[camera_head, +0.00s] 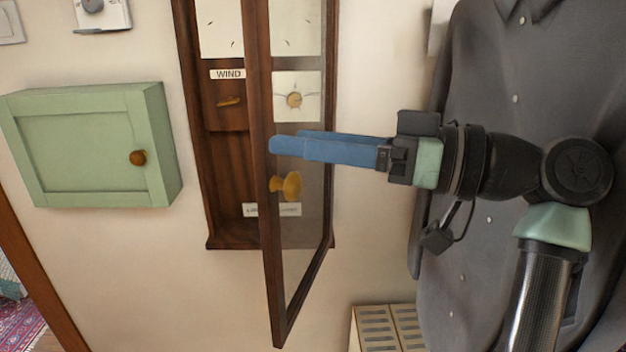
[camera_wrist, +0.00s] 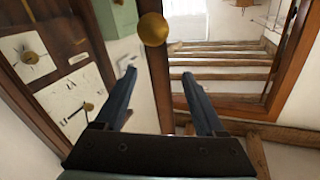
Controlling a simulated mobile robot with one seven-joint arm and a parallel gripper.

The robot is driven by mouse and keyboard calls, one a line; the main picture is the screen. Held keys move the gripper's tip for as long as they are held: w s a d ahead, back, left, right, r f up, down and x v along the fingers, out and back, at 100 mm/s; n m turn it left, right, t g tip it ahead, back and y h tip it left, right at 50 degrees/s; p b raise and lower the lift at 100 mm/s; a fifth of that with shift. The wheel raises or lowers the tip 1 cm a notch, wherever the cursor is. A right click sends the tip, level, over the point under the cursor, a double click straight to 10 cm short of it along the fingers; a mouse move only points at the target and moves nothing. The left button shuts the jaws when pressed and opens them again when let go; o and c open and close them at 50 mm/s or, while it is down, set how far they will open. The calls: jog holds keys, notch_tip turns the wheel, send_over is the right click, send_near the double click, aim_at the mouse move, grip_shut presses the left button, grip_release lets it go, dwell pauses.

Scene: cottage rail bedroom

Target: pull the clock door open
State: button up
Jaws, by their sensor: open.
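The wall clock has a dark wooden case (camera_head: 225,175) with pale dials inside. Its glazed clock door (camera_head: 271,260) stands ajar, its left edge swung out from the case. A brass door knob (camera_head: 291,186) sits on the door's left stile, on the side facing right. My gripper (camera_head: 273,143) is open, its blue fingers reaching left across the stile, just above the knob in the head view. I cannot tell whether a finger touches the door.
A green wall cabinet (camera_head: 80,150) with a round knob hangs left of the clock. A dark grey garment (camera_head: 475,285) hangs at the right, behind my arm. A pale slatted box (camera_head: 385,325) stands below. The wall left of the door's lower edge is bare.

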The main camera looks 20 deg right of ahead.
aim_at(268, 94)
jog(key=shift+r, duration=2.35)
jog(key=shift+c, duration=0.2)
